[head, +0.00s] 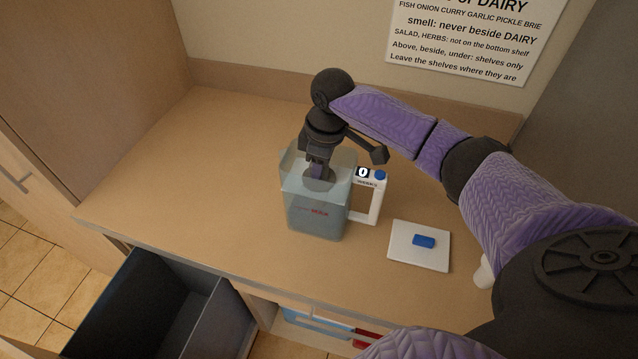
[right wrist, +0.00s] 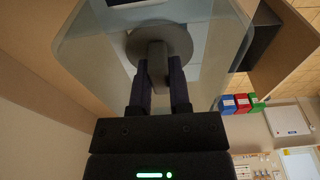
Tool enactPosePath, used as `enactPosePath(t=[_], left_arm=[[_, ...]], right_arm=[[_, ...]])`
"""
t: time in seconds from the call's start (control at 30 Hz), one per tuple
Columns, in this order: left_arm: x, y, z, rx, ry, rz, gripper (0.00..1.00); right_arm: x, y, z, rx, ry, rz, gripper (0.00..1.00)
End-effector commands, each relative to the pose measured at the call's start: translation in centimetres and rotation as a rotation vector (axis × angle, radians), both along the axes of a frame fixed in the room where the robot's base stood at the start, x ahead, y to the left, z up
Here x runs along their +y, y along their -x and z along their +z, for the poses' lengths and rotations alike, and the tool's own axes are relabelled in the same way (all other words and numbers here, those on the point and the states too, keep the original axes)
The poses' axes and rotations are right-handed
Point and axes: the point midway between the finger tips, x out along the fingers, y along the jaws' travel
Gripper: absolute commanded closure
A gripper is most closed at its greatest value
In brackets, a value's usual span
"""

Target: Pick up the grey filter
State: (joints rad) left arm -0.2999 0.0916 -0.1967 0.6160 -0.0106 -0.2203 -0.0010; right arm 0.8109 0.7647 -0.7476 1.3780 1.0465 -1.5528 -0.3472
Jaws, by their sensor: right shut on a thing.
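The grey filter (head: 321,184) is a round grey disc with an upright tab, in the mouth of a clear jug (head: 315,215) with a white handle (head: 375,202). My right gripper (head: 318,168) points down into the jug's open top. It is shut on the filter's tab. In the right wrist view, the two fingers (right wrist: 160,82) sit on both sides of the tab, with the filter disc (right wrist: 181,41) beyond. I cannot tell whether the filter is seated or slightly raised. My left gripper is not in view.
The jug stands on a wooden counter (head: 240,130). A white square plate (head: 405,252) with a blue block (head: 423,241) lies to its right. An open dark bin with compartments (head: 150,305) is below the front edge. A sign (head: 462,42) hangs on the wall. The counter's left is clear.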

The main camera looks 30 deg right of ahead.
Motion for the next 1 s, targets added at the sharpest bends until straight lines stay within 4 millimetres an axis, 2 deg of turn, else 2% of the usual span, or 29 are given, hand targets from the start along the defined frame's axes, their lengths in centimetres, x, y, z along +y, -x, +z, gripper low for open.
enactPosePath(t=[0.37,1.0], left_arm=[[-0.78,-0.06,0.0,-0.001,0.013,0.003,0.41],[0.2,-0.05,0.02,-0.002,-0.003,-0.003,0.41]], right_arm=[[0.0,-0.01,0.02,0.0,0.0,0.0,1.0],[0.0,-0.02,0.03,-0.001,-0.001,0.0,1.0]])
